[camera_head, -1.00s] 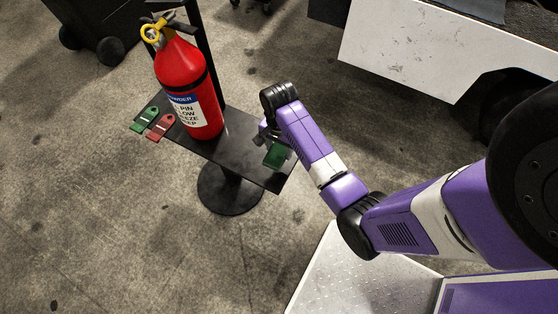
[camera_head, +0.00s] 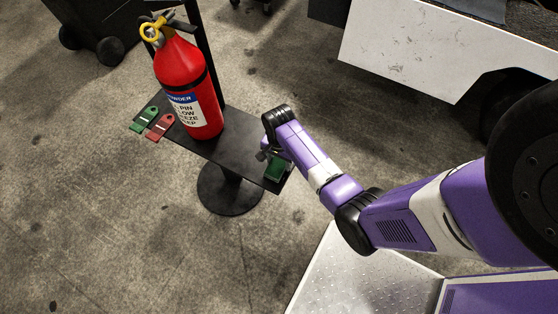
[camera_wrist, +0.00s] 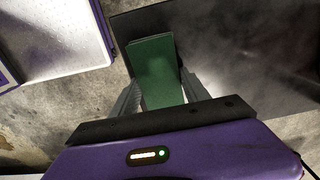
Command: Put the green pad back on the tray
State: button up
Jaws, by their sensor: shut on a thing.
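The green pad (camera_head: 278,166) is a flat block. In the wrist view the pad (camera_wrist: 154,62) lies between the two grey fingers of my gripper (camera_wrist: 160,94), which is shut on it. In the head view my gripper (camera_head: 270,157) is at the right end of the black tray (camera_head: 236,138), partly hidden by my wrist. The tray (camera_wrist: 245,45) shows beneath and to the right of the pad in the wrist view. I cannot tell whether the pad touches the tray.
A red fire extinguisher (camera_head: 183,85) stands on the tray. A green tag (camera_head: 145,119) and a red tag (camera_head: 160,126) lie at the tray's left end. The round stand base (camera_head: 228,198) is below. A white vehicle panel (camera_head: 430,50) is behind. The tray's middle is clear.

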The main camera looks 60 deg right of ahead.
jog(key=shift+f, duration=0.15)
jog(key=o, duration=1.4)
